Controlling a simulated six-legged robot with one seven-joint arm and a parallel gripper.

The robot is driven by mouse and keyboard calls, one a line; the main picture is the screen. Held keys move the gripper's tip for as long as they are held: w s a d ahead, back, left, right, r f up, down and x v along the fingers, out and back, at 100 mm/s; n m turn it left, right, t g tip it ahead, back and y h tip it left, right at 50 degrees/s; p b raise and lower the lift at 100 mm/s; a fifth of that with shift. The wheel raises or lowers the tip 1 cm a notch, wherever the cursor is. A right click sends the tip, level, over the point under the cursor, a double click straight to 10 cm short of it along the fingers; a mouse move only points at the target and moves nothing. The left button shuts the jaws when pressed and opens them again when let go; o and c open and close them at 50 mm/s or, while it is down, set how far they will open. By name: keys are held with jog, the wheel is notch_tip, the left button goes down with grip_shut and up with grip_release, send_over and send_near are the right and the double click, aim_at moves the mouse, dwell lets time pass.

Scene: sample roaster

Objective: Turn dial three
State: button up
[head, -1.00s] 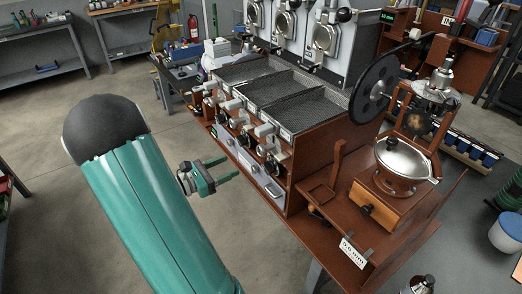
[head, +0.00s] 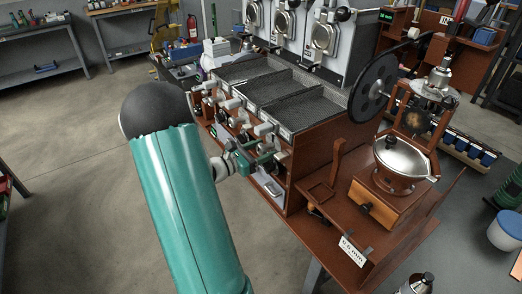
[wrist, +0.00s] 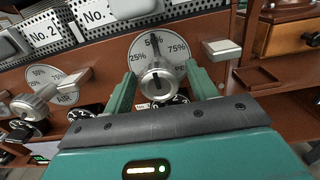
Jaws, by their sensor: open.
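A round dial with a silver knob (wrist: 157,82) is in the middle of the wrist view, on a brown panel. Its white face shows 25%, 50% and 75%, and the knob's dark mark points up near 50%. My gripper (wrist: 162,88) is open, with one green finger on each side of the knob. Small gaps appear between fingers and knob; contact cannot be told. A small black plate below the knob is mostly hidden, its number hard to read. In the head view my gripper (head: 262,162) is at the near end of the row of knobs, which it partly covers.
Another dial (wrist: 35,102) marked AIR sits to the left. A pale lever handle (wrist: 222,48) stands close to the right finger. A wooden drawer unit (wrist: 287,38) is at the upper right. The floor (head: 70,200) on the left is clear.

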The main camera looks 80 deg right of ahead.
jog(key=c, duration=1)
